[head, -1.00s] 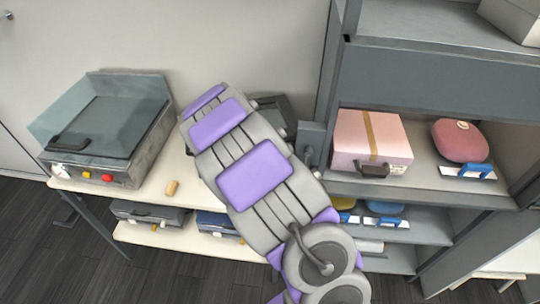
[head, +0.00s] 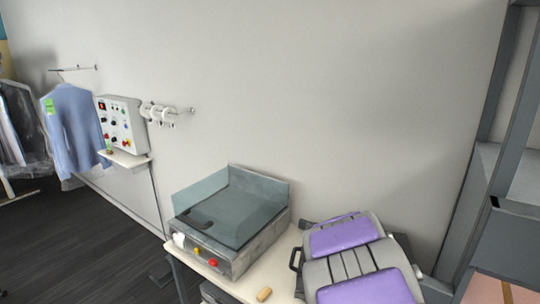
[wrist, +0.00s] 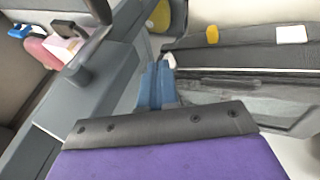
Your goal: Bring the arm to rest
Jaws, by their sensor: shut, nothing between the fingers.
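My arm, grey with purple pads, shows at the lower right of the head view, in front of the table (head: 244,291); its gripper is out of sight there. In the wrist view, my gripper (wrist: 158,80) shows as two narrow blue-grey fingers close together beyond the black bar and purple pad. It is shut and empty. A grey shelf unit edge is to the left of the fingers and a dark flat case (wrist: 250,55) lies to the right. I cannot judge the gaps to them.
A grey machine with a glassy cover (head: 232,222) and a small tan block (head: 264,294) are on the table. The shelf unit (head: 470,210) stands at the right. A control box (head: 122,125), a blue shirt (head: 75,130) and white rings (head: 158,114) are at the left wall. Dark floor is open at left.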

